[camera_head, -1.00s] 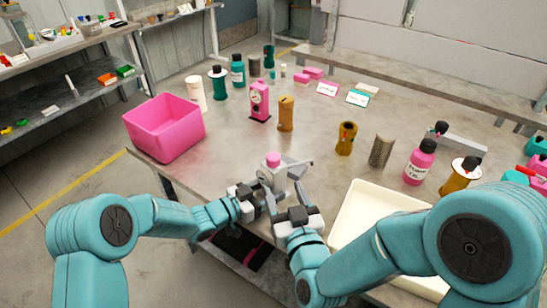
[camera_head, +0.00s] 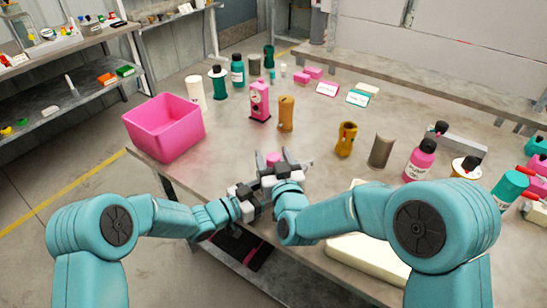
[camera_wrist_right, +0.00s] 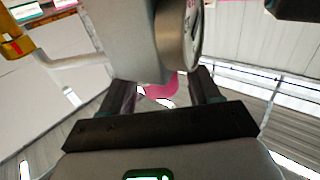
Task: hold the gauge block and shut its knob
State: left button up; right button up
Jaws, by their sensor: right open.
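The gauge block is a pale grey-white body with a round dial; it shows large in the right wrist view (camera_wrist_right: 130,40). Its pink knob (camera_head: 273,158) is on top. In the head view my right gripper hides most of the body at the table's near edge. My right gripper (camera_head: 277,163) is open at the block, its fingers close to the knob. In the right wrist view the knob (camera_wrist_right: 161,89) shows between the fingers. My left gripper (camera_head: 250,194) is at the block's lower left; its fingertips are partly hidden, so its grip is unclear.
A pink bin (camera_head: 165,128) stands at the table's left edge. A cream tray (camera_head: 370,257) lies at the front right, partly behind my right arm. Several bottles and brown fittings stand farther back. The middle of the table is mostly clear.

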jog(key=shift+c, duration=0.3)
jog(key=c, duration=0.9)
jog(key=shift+a+m+h, duration=0.15)
jog(key=shift+m+h, duration=0.95)
jog(key=shift+h, duration=0.6)
jog(key=shift+m+h, duration=0.4)
jog(key=shift+h, duration=0.3)
jog(key=o, duration=1)
jog(key=shift+c, duration=0.2)
jog(key=shift+s, duration=0.15)
jog(key=s, duration=1.1)
jog(key=shift+s+a, duration=0.2)
jog(key=shift+s, duration=0.2)
